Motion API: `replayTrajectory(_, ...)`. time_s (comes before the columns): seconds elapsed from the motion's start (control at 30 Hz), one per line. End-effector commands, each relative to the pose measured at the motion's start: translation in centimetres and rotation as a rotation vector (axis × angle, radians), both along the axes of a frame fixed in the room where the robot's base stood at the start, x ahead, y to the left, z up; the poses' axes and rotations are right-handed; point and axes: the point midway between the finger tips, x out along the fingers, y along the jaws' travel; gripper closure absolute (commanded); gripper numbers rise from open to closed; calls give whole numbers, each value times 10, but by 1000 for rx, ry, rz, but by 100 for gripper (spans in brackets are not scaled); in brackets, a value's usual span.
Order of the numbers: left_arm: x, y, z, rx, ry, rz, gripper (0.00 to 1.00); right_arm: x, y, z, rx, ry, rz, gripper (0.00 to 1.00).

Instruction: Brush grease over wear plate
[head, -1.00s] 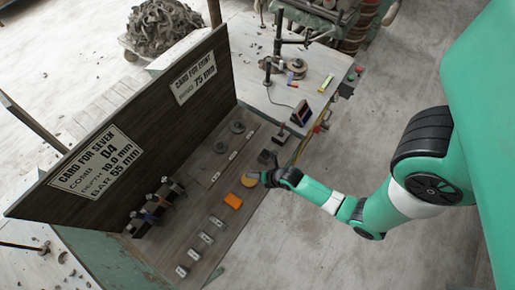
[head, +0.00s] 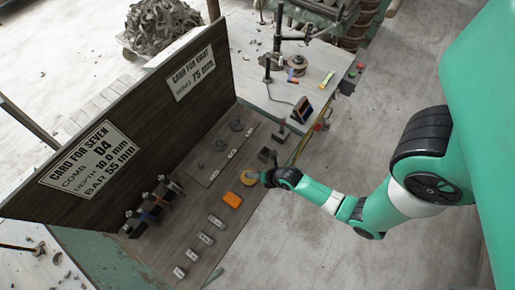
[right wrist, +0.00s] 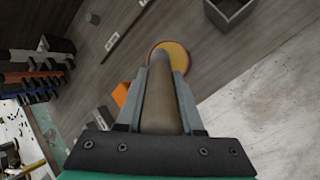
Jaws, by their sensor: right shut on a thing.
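My right gripper (head: 268,179) is at the front edge of the wooden bench, beside a round yellow-filled disc or shallow pot (head: 250,182). In the right wrist view, its jaws (right wrist: 158,90) are shut on a brown, round handle (right wrist: 160,100). The handle's far end overlaps the yellow round (right wrist: 172,50) in the picture; its tip is hidden, and I cannot tell whether it touches. A flat grey plate (head: 203,172) lies on the bench near the upright board; I cannot tell if it is the wear plate. My left gripper is not in view.
An orange block (head: 232,199) lies beside the yellow round. Several small labelled pieces (head: 206,238) line the bench front. A dark board with cards (head: 150,120) stands behind, with clamp-like tools (head: 152,207) at its foot. An open grey box (right wrist: 230,12) stands near the edge.

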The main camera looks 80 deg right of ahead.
Motion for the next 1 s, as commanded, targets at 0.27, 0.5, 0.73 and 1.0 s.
replayTrajectory(0.27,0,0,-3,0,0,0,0,0,0,-4,0,0,0,100)
replayTrajectory(0.5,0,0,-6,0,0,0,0,0,0,-7,0,0,0,100)
replayTrajectory(0.73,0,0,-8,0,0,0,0,0,0,-9,0,-1,0,100)
replayTrajectory(1.0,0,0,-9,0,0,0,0,0,0,-11,-1,-1,0,100)
